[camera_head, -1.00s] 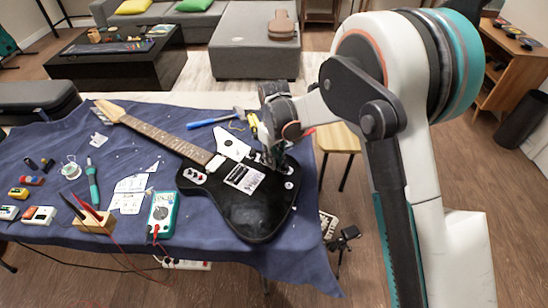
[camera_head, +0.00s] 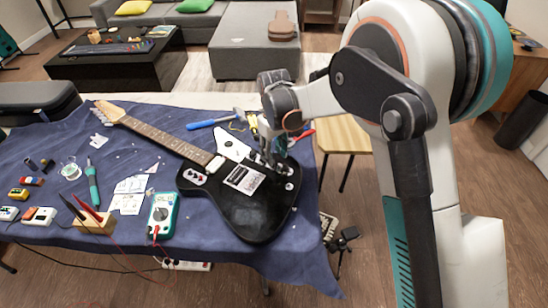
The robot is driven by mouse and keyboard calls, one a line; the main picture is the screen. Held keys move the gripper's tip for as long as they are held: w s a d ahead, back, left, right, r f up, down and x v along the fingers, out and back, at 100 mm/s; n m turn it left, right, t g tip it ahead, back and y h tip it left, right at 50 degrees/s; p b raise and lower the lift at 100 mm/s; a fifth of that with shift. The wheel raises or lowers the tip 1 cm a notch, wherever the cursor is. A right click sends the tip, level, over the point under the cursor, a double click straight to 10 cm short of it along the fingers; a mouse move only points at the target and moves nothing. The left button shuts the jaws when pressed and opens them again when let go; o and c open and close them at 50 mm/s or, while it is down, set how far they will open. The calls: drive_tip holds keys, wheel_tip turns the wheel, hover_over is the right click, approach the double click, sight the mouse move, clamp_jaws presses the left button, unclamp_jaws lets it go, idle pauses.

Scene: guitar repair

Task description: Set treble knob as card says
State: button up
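The black electric guitar (camera_head: 250,215) lies on the blue cloth, its neck pointing to the upper left. A white card (camera_head: 243,180) with dark printing lies on its body; the print is too small to read. Knobs (camera_head: 287,178) sit at the right side of the body, close to my gripper; which one is treble cannot be told. My gripper (camera_head: 272,158) points down just above the upper right of the body, near the knobs. Its fingertips are small and partly hidden, so I cannot tell whether it is open or touching anything.
A multimeter (camera_head: 163,213), a wooden block with probes (camera_head: 95,222), paper sheets (camera_head: 130,193) and a screwdriver (camera_head: 92,185) lie left of the guitar. Blue-handled (camera_head: 208,122) and red-handled (camera_head: 301,136) tools lie behind it. A wooden stool (camera_head: 343,136) stands right of the table.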

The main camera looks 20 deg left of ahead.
sight(274, 161)
wheel_tip(274, 161, up, 9)
idle(0.3)
drive_tip(key=shift+f, duration=0.1)
